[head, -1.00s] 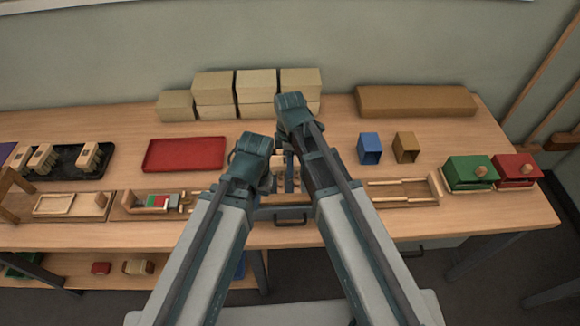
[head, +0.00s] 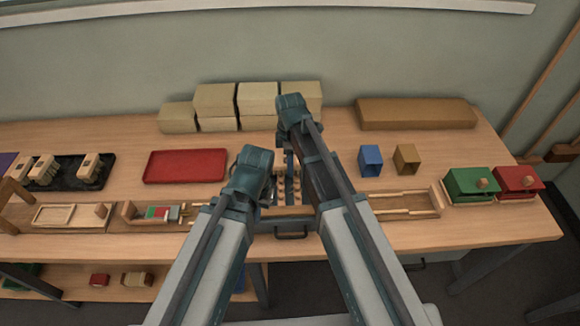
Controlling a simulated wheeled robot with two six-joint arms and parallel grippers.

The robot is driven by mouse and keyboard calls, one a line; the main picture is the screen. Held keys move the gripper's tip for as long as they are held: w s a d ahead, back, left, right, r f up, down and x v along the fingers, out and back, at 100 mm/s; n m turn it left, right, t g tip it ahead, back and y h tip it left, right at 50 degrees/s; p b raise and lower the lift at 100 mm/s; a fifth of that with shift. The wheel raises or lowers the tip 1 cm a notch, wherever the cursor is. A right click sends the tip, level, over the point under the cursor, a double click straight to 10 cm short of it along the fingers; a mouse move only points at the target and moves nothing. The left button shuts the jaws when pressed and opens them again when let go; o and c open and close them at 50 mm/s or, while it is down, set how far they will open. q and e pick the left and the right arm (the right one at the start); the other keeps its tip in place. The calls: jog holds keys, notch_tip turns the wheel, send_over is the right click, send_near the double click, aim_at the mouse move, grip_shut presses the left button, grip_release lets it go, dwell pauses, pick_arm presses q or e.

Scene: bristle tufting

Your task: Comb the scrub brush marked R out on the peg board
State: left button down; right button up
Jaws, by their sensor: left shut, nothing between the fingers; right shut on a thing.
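Between my two arms a pale wooden piece with small upright pegs, which looks like the peg board (head: 281,190), shows in part at the front of the table. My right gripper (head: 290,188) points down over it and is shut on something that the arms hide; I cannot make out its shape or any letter. My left gripper (head: 269,198) is just left of it, low, shut and empty. Several scrub brushes (head: 88,168) with pale wooden blocks stand on a black tray (head: 66,182) at the far left; their marks are too small to read.
A red tray (head: 185,166) lies left of my arms. Wooden trays (head: 75,228) line the front edge. Beige blocks (head: 215,100) and a long brown block (head: 415,114) stand at the back. Blue (head: 370,160) and brown (head: 406,158) open boxes and green (head: 470,185) and red (head: 517,182) boxes are right.

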jog(key=shift+s+r, duration=0.1)
jog(key=shift+s, duration=1.85)
jog(key=shift+s, duration=0.1)
jog(key=s, duration=0.3)
jog(key=shift+s+a+f, duration=0.1)
jog(key=shift+s+f, duration=0.1)
jog(key=shift+s, duration=0.2)
jog(key=shift+w, duration=0.1)
jog(key=shift+w, duration=3.95)
jog(key=shift+s, duration=0.15)
